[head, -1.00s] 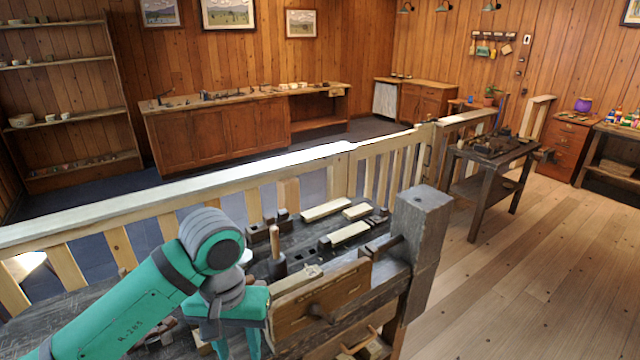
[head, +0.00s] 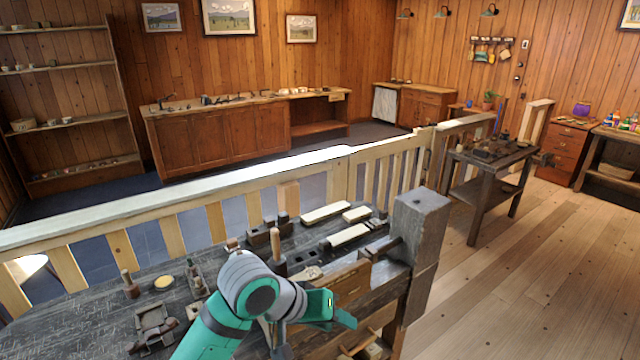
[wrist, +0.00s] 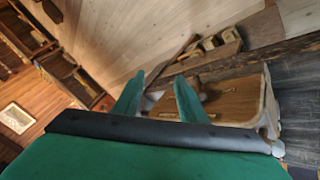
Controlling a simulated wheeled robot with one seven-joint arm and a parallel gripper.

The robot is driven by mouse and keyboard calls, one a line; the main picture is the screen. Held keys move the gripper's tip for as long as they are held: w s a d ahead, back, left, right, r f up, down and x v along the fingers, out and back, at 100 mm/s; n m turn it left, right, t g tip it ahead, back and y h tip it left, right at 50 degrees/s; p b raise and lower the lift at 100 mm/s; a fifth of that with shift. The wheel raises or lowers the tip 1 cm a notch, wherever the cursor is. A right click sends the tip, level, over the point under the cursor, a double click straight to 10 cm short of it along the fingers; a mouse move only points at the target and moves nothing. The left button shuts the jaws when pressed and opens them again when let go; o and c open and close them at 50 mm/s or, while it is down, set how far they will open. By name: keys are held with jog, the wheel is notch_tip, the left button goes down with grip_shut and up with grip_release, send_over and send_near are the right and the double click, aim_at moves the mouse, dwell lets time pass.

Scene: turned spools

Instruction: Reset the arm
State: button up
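My gripper (head: 343,316) is at the right end of the dark workbench (head: 90,295), in front of the wooden vise (head: 347,283). In the wrist view my gripper (wrist: 155,90) shows two green fingers spread apart with nothing between them. The vise's brown wooden face (wrist: 225,97) lies beyond the fingers in that view. I cannot tell how far the fingertips are from it. My arm bends over the front of the bench and hides part of its top.
Pale wooden blocks (head: 348,235), an upright wooden-handled tool (head: 276,250) and a small round dish (head: 164,283) are on the bench. A thick grey post (head: 420,230) rises at its right end. A white-topped railing (head: 190,190) runs behind. Floor at right is clear.

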jog(key=w+d+n+t+h, duration=0.2)
jog(key=d+t+h, duration=0.15)
jog(key=d, duration=0.25)
jog(key=w+d+n+t+h, duration=0.2)
jog(key=d+t, duration=0.3)
jog(key=d, duration=0.1)
jog(key=s+a+f+n+t+y, duration=0.25)
jog(key=s+f+y, duration=0.25)
jog(key=s+f, duration=0.35)
jog(key=s+a+f+n+t+y, duration=0.1)
jog(key=s+a+f+n+y, duration=0.35)
jog(key=s+f, duration=0.35)
jog(key=s+a+f+m+y, duration=0.1)
jog(key=s+a+m, duration=0.3)
jog(key=s, duration=0.7)
jog(key=s+a+f+m+y, duration=0.1)
jog(key=s+a+m, duration=0.3)
jog(key=s, duration=0.8)
jog(key=shift+s+f+m+g+y, duration=0.2)
jog(key=shift+f+m+g+y, duration=0.15)
jog(key=shift+f, duration=0.4)
